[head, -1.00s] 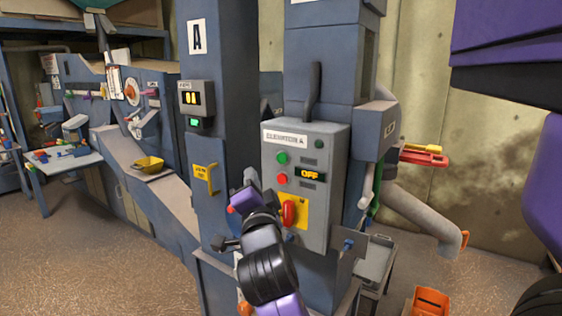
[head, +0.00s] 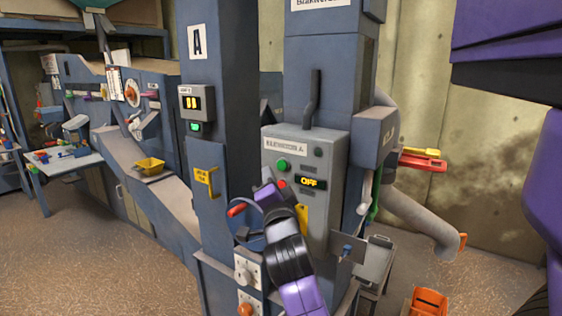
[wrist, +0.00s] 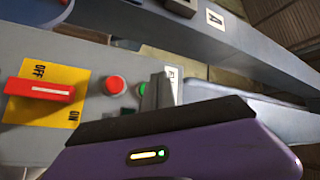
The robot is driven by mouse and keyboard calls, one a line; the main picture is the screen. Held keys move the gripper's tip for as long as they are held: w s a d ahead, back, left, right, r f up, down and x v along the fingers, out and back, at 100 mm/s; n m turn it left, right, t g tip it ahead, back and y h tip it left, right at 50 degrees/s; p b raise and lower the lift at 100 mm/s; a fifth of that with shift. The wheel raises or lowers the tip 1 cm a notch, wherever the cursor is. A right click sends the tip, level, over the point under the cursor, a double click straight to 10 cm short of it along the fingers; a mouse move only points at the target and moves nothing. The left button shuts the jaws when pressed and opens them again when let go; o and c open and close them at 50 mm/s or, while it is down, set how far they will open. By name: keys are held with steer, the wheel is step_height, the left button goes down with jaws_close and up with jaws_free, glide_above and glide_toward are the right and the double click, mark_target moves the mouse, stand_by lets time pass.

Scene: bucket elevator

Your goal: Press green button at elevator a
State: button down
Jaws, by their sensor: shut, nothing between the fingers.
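The grey elevator A control box (head: 333,215) stands on the blue column in the head view. Its round green button (head: 282,166) is at the upper left, with a red button (head: 281,184) below it, partly hidden by my arm. The display reads OFF (head: 311,183). My gripper (head: 268,190) is shut and empty, just in front of the box and below the green button. In the wrist view the grey fingers (wrist: 160,92) show right beside the green button (wrist: 140,89); I cannot tell whether they touch it.
A red rotary switch (wrist: 40,90) on a yellow plate shows in the wrist view. A hand crank with a red handle (head: 237,210) sits left of my arm. A yellow handle (head: 207,182) and a small display box (head: 197,103) are on the left column.

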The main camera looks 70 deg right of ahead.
mark_target(277, 163)
steer(key=shift+s+d, duration=0.25)
steer(key=shift+d, duration=0.95)
steer(key=shift+d, duration=0.1)
stand_by(1.1)
steer(key=shift+s+d, duration=0.15)
steer(key=shift+d, duration=0.2)
steer(key=shift+s+d, duration=0.15)
steer(key=shift+d, duration=0.35)
stand_by(0.9)
steer(key=shift+a, duration=0.1)
steer(key=shift+w+a+b, duration=0.25)
steer(key=shift+a+b, duration=0.1)
steer(key=shift+a, duration=0.45)
